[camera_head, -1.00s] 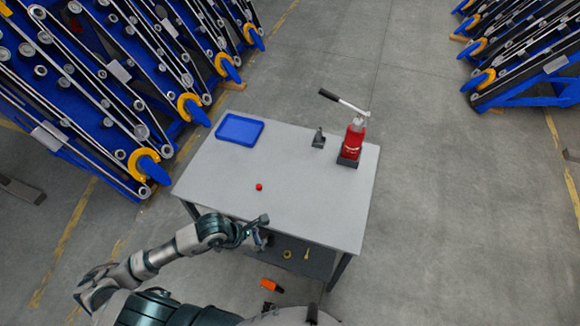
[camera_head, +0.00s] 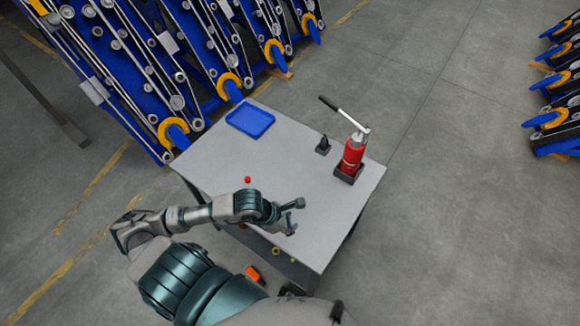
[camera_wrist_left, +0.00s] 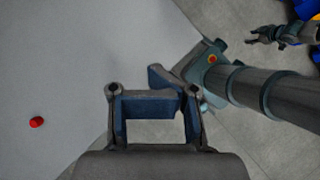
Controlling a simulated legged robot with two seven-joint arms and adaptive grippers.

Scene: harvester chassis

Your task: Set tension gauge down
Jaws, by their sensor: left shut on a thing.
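My left gripper (camera_head: 296,213) reaches in over the near right part of the grey table (camera_head: 215,155). It also shows in the left wrist view (camera_wrist_left: 152,100), with both fingers pointing toward the table. It is shut on a small dark blue-grey piece (camera_wrist_left: 158,76). I cannot make out a dial or scale on it, so I cannot confirm that it is the tension gauge. Whether it touches the table is unclear. A small red cap (camera_head: 247,180) lies on the table left of the gripper, and shows in the wrist view (camera_wrist_left: 36,122).
A blue tray (camera_head: 250,120) lies at the table's far left. A red pump tool (camera_head: 353,155) with a long handle and a small dark item (camera_head: 322,145) stand at the far right. An orange tool (camera_head: 253,274) sits lower, near the table's front. The central tabletop is clear.

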